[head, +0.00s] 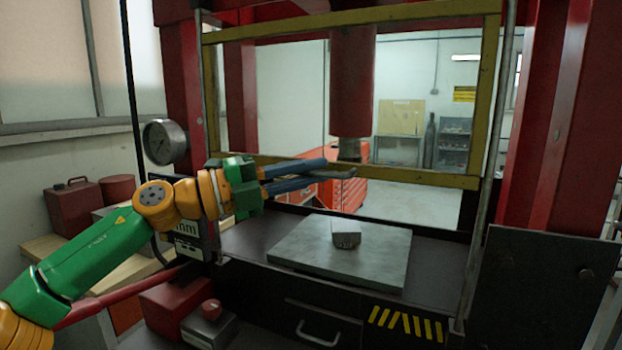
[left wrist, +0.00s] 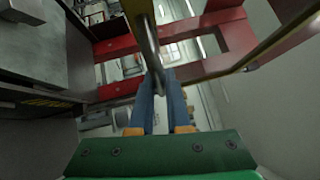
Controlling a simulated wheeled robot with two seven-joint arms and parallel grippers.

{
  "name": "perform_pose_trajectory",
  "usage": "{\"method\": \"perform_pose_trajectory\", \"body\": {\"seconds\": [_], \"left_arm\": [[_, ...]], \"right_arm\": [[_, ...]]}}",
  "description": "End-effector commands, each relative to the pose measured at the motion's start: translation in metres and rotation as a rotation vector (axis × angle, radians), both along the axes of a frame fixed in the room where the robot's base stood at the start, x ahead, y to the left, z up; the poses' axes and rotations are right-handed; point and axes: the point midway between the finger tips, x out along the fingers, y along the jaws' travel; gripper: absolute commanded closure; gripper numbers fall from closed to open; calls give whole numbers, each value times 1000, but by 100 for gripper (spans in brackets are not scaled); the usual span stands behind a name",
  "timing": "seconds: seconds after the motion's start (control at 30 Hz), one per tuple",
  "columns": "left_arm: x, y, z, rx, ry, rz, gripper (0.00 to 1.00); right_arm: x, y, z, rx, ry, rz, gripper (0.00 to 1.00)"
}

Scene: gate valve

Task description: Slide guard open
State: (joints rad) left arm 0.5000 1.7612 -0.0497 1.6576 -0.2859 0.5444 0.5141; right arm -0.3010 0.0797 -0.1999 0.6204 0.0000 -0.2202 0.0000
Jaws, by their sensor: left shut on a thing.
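The guard is a yellow frame (head: 488,90) around a see-through opening on the front of a red press. Its lower yellow bar (head: 420,176) hangs above the press bed. My left gripper (head: 335,169) reaches in from the left at the height of that bar. Its blue fingers are shut on a grey metal handle (head: 348,173) at the guard's lower edge. In the left wrist view, the grey handle (left wrist: 149,45) runs between the fingertips (left wrist: 162,82), beside the yellow frame. The fingers hide part of the handle. My right gripper is not in view.
A grey plate (head: 385,255) with a small metal block (head: 346,234) lies on the press bed below the guard. The red ram (head: 352,80) hangs behind the opening. A gauge (head: 164,142) is on the left post. A dark panel (head: 545,290) stands at right.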

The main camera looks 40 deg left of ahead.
Motion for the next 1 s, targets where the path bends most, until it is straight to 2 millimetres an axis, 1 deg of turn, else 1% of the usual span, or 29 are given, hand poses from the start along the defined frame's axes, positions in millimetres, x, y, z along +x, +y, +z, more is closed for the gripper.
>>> {"method": "perform_pose_trajectory", "body": {"seconds": [0.03,0.1,0.53,0.57,0.6,0.67,0.93,0.97,1.0], "left_arm": [[0,0,9,-1,-1,0,100],[0,0,11,0,-1,-1,100],[0,0,11,0,0,-2,100],[0,0,11,0,0,-2,82],[0,0,11,0,0,-2,72],[0,0,11,0,0,-2,55],[0,0,11,0,0,-2,55],[-1,0,9,1,0,-1,55],[-4,2,7,2,-2,0,55]], "right_arm": [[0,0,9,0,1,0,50],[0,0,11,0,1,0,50],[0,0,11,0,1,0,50],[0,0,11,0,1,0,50],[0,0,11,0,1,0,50],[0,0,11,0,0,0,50],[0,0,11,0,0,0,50],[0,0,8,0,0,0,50],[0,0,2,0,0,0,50]]}}
